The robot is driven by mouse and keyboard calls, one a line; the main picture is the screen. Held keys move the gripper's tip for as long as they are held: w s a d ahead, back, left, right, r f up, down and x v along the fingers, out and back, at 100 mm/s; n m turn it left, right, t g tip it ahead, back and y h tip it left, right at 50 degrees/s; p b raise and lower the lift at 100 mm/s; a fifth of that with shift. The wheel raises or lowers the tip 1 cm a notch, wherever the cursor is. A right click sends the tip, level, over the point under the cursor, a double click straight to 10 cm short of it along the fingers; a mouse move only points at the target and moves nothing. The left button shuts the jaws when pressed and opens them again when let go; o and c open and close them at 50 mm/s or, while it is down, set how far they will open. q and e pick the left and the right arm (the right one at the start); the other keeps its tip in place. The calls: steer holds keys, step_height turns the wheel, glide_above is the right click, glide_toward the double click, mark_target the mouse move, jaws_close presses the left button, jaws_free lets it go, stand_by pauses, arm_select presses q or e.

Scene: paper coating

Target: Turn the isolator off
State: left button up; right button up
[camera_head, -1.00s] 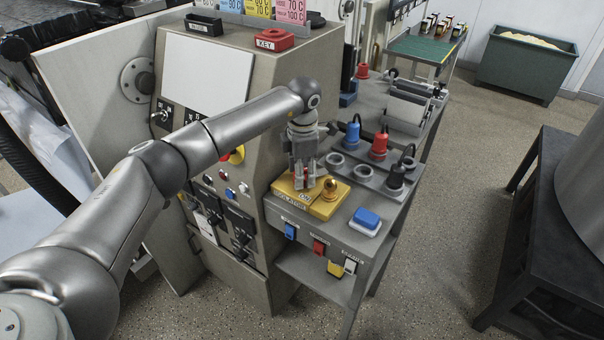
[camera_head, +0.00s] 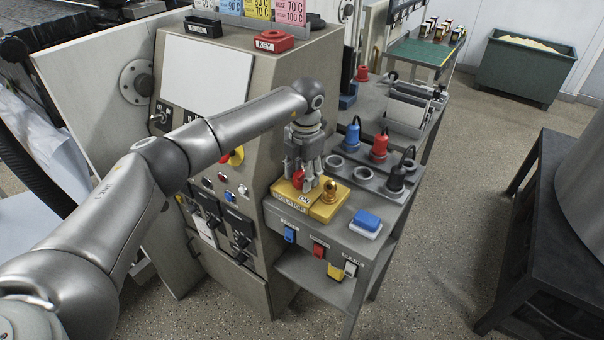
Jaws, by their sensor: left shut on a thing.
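The isolator (camera_head: 286,197) is a yellow box on the grey side table, with labels reading ISOLATOR and ON on it. A red handle (camera_head: 298,177) stands on its left part, and a brass knob (camera_head: 330,191) on its right part. My left gripper (camera_head: 303,185) points down over the box and is shut on the red handle, which shows between its fingers. The fingers hide part of the handle, so its exact angle is hard to tell. My right gripper is not in view.
On the table (camera_head: 345,243), a blue block (camera_head: 367,221) sits right of the isolator. Blue (camera_head: 352,137), red (camera_head: 379,146) and black (camera_head: 397,177) plugs stand behind it. The grey machine cabinet (camera_head: 262,95) rises close on the left. Open floor lies to the right.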

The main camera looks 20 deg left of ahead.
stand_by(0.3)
arm_select(q)
steer(key=o, duration=1.5)
steer(key=shift+c, duration=0.2)
step_height(320, 180, up, 12)
steer(key=shift+s+d, duration=0.15)
steer(key=shift+d, duration=0.2)
